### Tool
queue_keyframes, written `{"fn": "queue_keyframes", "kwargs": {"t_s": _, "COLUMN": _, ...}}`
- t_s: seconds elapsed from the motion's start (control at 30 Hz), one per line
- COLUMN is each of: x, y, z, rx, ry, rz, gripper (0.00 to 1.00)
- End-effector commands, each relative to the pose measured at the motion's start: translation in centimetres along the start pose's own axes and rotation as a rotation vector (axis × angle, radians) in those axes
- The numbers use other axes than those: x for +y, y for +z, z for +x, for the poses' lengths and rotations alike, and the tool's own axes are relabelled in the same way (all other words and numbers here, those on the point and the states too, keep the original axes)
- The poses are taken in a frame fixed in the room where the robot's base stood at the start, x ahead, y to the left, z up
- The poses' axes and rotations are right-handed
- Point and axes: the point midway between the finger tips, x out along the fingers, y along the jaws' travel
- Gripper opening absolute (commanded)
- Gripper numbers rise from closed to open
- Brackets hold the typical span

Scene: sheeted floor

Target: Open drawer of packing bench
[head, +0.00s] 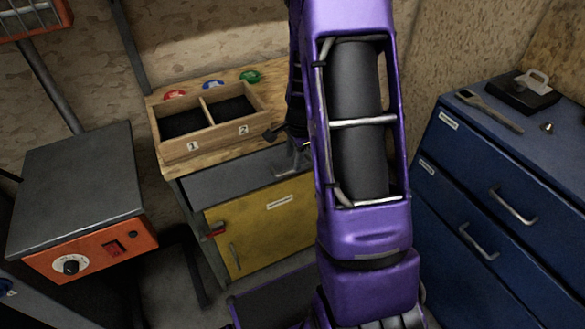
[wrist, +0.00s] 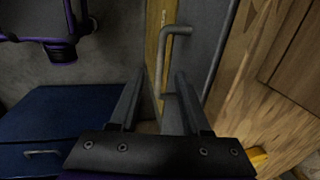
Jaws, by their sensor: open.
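The packing bench (head: 174,165) has a wooden top and a grey drawer (head: 225,186) under it, which looks shut. The drawer's grey bar handle (wrist: 163,62) shows in the wrist view, in front of the grey drawer front (wrist: 208,30). My gripper (wrist: 160,85) is open, its two fingers either side of the handle's lower part in the picture. I cannot tell whether a finger touches it. In the head view my purple arm hides the drawer's right part and most of the gripper.
A yellow door (head: 250,236) is below the drawer. A two-part wooden box (head: 172,150) stands on the bench. A blue drawer cabinet (head: 463,190) is at right, and a grey and orange machine (head: 85,195) is at left.

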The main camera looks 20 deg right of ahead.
Motion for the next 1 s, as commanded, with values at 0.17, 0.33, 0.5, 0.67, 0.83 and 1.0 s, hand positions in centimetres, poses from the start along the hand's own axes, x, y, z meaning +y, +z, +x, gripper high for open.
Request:
{"fn": "queue_keyframes", "kwargs": {"t_s": 0.17, "x": 0.1, "y": 0.0, "z": 3.2, "rx": -0.001, "ry": 0.002, "rz": 0.0, "gripper": 0.47}}
{"fn": "queue_keyframes", "kwargs": {"t_s": 0.33, "x": 0.0, "y": 0.0, "z": 4.5, "rx": 0.0, "ry": 0.001, "rz": 0.001, "gripper": 0.47}}
{"fn": "queue_keyframes", "kwargs": {"t_s": 0.5, "x": 0.0, "y": 0.0, "z": 4.7, "rx": 0.0, "ry": 0.0, "rz": 0.0, "gripper": 0.47}}
{"fn": "queue_keyframes", "kwargs": {"t_s": 0.67, "x": 0.0, "y": 0.0, "z": 4.7, "rx": 0.0, "ry": 0.0, "rz": 0.0, "gripper": 0.47}}
{"fn": "queue_keyframes", "kwargs": {"t_s": 0.83, "x": 0.0, "y": 0.0, "z": 4.7, "rx": 0.0, "ry": 0.0, "rz": 0.0, "gripper": 0.17}}
{"fn": "queue_keyframes", "kwargs": {"t_s": 1.0, "x": 0.0, "y": 0.0, "z": 4.7, "rx": 0.0, "ry": 0.0, "rz": 0.0, "gripper": 0.0}}
